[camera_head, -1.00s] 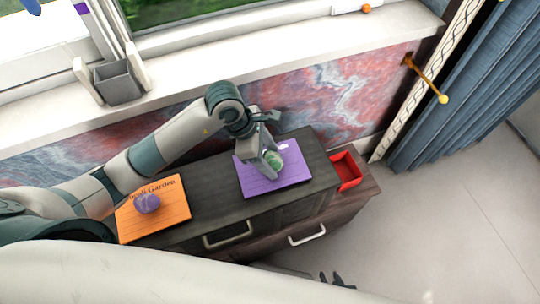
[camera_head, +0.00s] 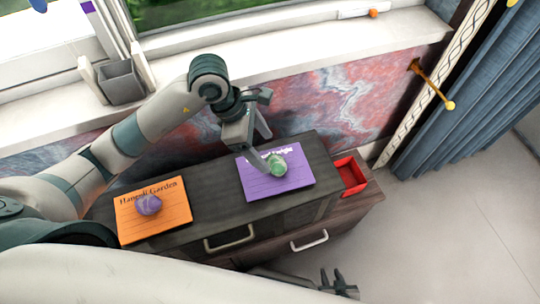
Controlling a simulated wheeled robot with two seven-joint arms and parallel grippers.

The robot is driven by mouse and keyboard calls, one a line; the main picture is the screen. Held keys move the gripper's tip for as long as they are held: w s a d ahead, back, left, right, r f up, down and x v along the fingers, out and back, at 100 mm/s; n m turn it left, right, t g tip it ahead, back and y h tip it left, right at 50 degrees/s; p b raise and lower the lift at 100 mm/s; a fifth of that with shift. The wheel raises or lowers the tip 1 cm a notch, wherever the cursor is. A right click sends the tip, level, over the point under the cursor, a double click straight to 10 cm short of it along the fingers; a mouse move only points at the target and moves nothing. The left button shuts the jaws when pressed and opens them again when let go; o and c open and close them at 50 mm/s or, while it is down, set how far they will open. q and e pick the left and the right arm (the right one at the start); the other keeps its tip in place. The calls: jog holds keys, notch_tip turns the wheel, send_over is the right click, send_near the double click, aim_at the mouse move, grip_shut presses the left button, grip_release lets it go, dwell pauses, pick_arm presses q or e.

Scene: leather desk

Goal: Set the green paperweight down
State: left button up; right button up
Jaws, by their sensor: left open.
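The green paperweight (camera_head: 277,165) rests on the purple card (camera_head: 290,182) on top of the dark cabinet. My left gripper (camera_head: 256,150) is open and empty, just above and to the left of the paperweight, and looks clear of it. A purple paperweight (camera_head: 148,204) sits on the orange card (camera_head: 165,222) at the left of the cabinet top. My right gripper (camera_head: 338,284) shows at the bottom edge, low and away from the cabinet; its two fingers stand apart and nothing is between them.
The dark cabinet top (camera_head: 215,203) has bare room between the two cards. A red open box (camera_head: 351,176) is at the cabinet's right end. A marbled wall (camera_head: 340,105) and pale window sill (camera_head: 300,62) are behind. A grey holder (camera_head: 121,82) stands on the sill.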

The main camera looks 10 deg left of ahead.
pick_arm(q)
jog(key=v, duration=0.5)
jog(key=shift+b, duration=0.3)
pick_arm(e)
jog(key=shift+s+f, duration=0.2)
jog(key=shift+s, duration=0.1)
jog(key=shift+w+d, duration=0.15)
